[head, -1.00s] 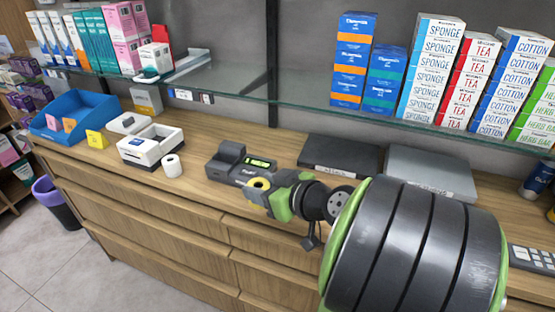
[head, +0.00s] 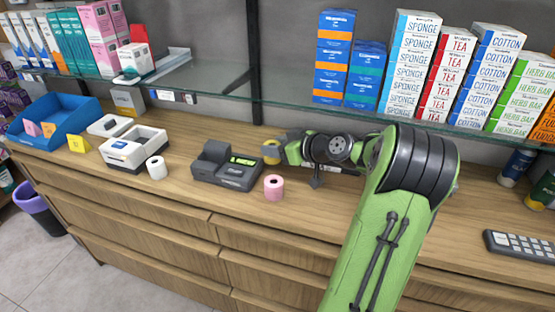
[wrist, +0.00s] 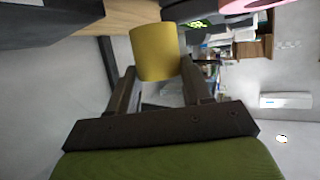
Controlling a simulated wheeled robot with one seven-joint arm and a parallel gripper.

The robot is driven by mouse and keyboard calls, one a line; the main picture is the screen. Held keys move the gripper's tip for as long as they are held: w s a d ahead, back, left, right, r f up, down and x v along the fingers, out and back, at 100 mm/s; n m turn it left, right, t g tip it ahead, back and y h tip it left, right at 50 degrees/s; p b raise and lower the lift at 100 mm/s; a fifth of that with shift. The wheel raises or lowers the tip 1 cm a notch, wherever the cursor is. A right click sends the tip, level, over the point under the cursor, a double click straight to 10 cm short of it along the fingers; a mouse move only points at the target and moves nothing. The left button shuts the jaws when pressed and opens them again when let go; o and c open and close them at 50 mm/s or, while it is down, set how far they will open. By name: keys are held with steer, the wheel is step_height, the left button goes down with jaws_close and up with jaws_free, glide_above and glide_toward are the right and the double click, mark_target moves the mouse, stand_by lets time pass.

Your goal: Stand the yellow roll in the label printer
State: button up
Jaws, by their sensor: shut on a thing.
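The yellow roll (head: 269,156) is held at the tip of my gripper (head: 277,150), to the right of a dark device on the counter. In the wrist view the yellow roll (wrist: 154,52) is between the two dark fingers (wrist: 160,88), its round side facing the camera. Its height above the counter is hard to judge. A white machine with an open, hollow top (head: 124,156), which looks like the label printer, stands further left on the counter. What is inside its bay is too small to tell. A white roll (head: 157,170) stands upright at its right front corner.
The dark device with a green display (head: 226,172) stands between the white machine and my gripper. A pink roll (head: 273,190) stands just in front of my gripper. A glass shelf (head: 215,94) overhangs the back.

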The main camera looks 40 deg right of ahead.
mark_target(277, 162)
step_height(277, 162, down, 4)
steer(key=shift+f+b, duration=0.1)
steer(key=shift+b, duration=0.6)
steer(key=shift+w+d, duration=0.1)
steer(key=shift+d, duration=0.1)
steer(key=shift+f, duration=0.1)
steer(key=o, duration=1)
steer(key=shift+o, duration=0.2)
